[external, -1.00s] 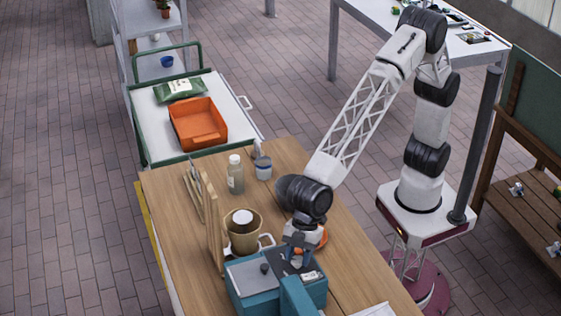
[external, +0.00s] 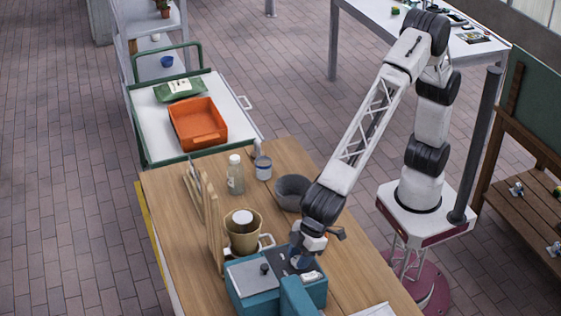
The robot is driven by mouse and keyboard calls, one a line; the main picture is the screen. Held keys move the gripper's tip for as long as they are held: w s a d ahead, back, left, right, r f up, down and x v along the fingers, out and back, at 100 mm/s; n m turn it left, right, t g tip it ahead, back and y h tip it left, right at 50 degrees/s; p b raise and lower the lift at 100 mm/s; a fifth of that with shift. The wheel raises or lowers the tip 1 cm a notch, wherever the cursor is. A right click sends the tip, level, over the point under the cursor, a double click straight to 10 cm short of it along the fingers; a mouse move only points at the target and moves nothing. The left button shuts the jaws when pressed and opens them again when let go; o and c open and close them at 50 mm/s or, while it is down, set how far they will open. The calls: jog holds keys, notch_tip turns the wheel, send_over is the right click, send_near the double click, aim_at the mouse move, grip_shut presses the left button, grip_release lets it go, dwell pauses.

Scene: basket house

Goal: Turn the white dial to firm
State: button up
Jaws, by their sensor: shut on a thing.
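A teal appliance (external: 258,305) stands at the front of the wooden table, with a grey lid, a small dark knob and a dark control panel (external: 283,266) on top. My gripper (external: 299,263) points down at this panel and is shut on the white dial, which its fingers and wrist largely hide. The dial's mark and the firm setting cannot be read from here. A small pale patch (external: 312,277) shows on the panel just right of the fingertips.
A tan pot (external: 243,243) stands close behind the appliance, beside upright wooden boards (external: 214,225). A dark bowl (external: 292,192), a bottle (external: 236,176) and a white-and-blue cup (external: 263,168) stand farther back. The table's right side is mostly clear.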

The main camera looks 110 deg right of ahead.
jog(key=shift+m+h, duration=0.3)
jog(key=shift+m, duration=0.4)
jog(key=o, duration=0.9)
jog(key=shift+n, duration=0.7)
jog(key=shift+d+n+g+y, duration=0.15)
jog(key=shift+n+y, duration=0.45)
jog(key=shift+n, duration=0.7)
jog(key=shift+n+g+y, duration=0.25)
jog(key=shift+n+y, duration=0.35)
jog(key=shift+n, duration=0.7)
jog(key=shift+w+d+n+g+y, duration=0.1)
jog(key=shift+n+g+y, duration=0.35)
jog(key=shift+n, duration=1.25)
jog(key=shift+w+n+g+y, duration=0.1)
jog(key=shift+n+g+y, duration=0.35)
jog(key=shift+n, duration=1.25)
